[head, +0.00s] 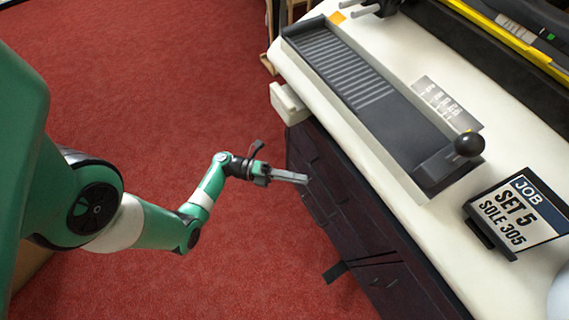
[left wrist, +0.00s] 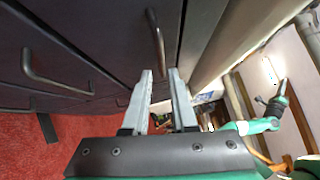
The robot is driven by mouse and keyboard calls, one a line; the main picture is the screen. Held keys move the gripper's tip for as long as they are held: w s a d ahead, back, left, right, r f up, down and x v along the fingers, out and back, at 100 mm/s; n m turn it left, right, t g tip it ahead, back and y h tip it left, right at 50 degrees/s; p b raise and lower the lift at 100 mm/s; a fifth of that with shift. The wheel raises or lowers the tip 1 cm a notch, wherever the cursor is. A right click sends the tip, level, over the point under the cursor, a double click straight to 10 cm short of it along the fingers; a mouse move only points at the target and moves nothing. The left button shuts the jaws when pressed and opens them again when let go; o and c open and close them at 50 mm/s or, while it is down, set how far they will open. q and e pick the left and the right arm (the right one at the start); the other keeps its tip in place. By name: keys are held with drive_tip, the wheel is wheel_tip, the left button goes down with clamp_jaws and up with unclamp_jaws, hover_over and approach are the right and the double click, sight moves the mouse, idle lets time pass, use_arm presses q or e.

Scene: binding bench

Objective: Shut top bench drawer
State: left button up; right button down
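The bench's dark drawer front (head: 335,195) runs below the pale bench top on the right of the head view. In the left wrist view, a drawer front with a metal handle (left wrist: 156,42) lies just ahead of my fingers, near the bench top's edge. I cannot tell how far this drawer stands out. My left gripper (head: 303,179) is in front of the drawers, pointing toward them.
Another handle (left wrist: 50,80) sits on a neighbouring drawer front. On the bench top (head: 335,105) are a long grey tray device (head: 390,120) with a black knob and a job sign (head: 517,212). Red carpet (head: 170,80) is clear.

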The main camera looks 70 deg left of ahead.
use_arm(q)
drive_tip(key=v, duration=0.4)
idle(0.5)
